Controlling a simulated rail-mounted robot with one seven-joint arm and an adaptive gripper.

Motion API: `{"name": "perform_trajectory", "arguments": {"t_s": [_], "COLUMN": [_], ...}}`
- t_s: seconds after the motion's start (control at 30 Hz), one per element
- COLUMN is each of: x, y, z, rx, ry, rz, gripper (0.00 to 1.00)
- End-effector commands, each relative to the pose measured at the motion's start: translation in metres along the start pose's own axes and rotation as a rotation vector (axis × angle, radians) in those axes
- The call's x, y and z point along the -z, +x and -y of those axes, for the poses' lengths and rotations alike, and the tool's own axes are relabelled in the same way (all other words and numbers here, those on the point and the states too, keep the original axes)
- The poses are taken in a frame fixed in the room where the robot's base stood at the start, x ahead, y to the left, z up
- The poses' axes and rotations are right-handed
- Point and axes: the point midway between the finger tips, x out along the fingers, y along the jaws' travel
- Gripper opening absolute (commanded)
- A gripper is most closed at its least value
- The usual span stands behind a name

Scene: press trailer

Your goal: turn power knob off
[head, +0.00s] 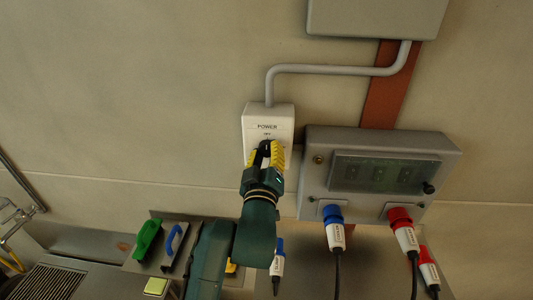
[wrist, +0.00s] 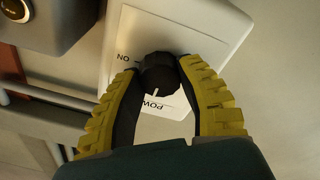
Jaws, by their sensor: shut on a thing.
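The power box (head: 269,117) is a white wall box with the word POWER on it, and it shows at the centre of the head view. Its black round knob (wrist: 158,73) sits between my fingers in the wrist view. My gripper (head: 265,150) is at the box front, with yellow ribbed fingers shut on the knob from both sides. In the wrist view my gripper (wrist: 160,85) covers part of the label; ON shows to the left of the knob and part of POWER below it. A white mark shows at the knob's lower edge.
A grey socket box (head: 380,170) stands to the right, with a blue plug (head: 333,225) and a red plug (head: 402,225) on cables. A conduit (head: 335,69) runs above to a grey box (head: 375,15). Green (head: 147,238) and blue (head: 173,240) handled items sit lower left. The upper left wall is clear.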

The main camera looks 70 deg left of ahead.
Motion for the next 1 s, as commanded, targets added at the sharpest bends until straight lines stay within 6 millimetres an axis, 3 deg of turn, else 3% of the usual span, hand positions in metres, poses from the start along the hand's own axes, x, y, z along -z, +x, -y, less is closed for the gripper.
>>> {"name": "perform_trajectory", "arguments": {"t_s": [0.1,0.13,0.3,0.67,1.0], "x": [-0.003,-0.003,-0.002,-0.002,-0.003], "y": [0.0,0.0,0.0,-0.008,-0.084], "z": [0.003,0.003,0.002,0.001,0.001], "rx": [0.006,0.006,0.004,0.001,0.002], "ry": [0.0,0.0,0.001,0.001,0.001], "rz": [0.007,0.007,0.005,0.003,0.006], "gripper": [0.02,0.42,0.7,0.7,0.7]}}
